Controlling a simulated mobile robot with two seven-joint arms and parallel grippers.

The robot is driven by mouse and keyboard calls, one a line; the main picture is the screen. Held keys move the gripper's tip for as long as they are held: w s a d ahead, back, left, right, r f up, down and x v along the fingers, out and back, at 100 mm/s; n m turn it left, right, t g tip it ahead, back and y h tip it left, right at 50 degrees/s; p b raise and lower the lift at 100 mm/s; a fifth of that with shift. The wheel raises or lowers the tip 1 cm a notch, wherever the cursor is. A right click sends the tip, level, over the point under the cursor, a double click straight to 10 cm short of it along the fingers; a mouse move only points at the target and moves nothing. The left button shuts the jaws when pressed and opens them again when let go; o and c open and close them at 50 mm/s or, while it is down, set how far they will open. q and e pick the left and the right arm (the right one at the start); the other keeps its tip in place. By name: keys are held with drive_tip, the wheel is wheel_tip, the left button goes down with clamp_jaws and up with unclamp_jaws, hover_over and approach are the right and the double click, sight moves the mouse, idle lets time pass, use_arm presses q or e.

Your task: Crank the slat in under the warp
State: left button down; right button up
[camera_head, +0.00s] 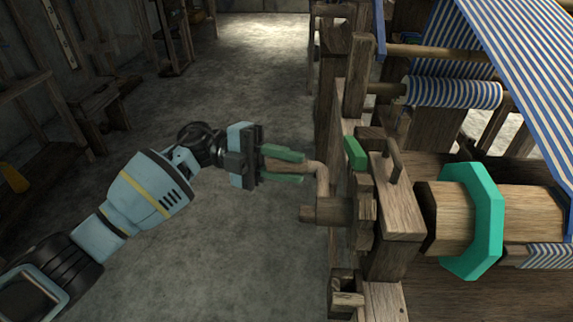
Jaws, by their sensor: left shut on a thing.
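My left gripper (284,164) is shut on the wooden crank handle (311,168), with its green fingers on either side of it. The crank bends down to a short shaft (325,212) at the loom's side frame. A thick wooden roller (450,212) lies on the right, with a teal octagonal collar (489,222) around it. The blue-and-white striped warp (525,55) slopes down at the right edge. I cannot pick out the slat for certain. My right gripper is not in view.
Wooden posts (357,78) of the loom frame stand right of the crank. A green block (355,153) sits on the frame. A smaller striped roll (455,92) lies behind. The grey floor (235,75) around my left arm is clear. Wooden furniture (100,105) stands at the left.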

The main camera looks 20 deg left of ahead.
use_arm(q)
drive_tip(key=shift+r, duration=0.35)
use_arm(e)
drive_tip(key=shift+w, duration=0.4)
use_arm(q)
drive_tip(key=c, duration=1.2)
unclamp_jaws()
drive_tip(key=shift+s, duration=0.1)
drive_tip(key=shift+f, duration=0.1)
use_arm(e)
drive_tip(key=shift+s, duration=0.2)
use_arm(q)
drive_tip(key=shift+a+f, duration=0.1)
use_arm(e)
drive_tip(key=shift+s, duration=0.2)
use_arm(q)
drive_tip(key=shift+a, duration=0.35)
drive_tip(key=v, duration=0.7)
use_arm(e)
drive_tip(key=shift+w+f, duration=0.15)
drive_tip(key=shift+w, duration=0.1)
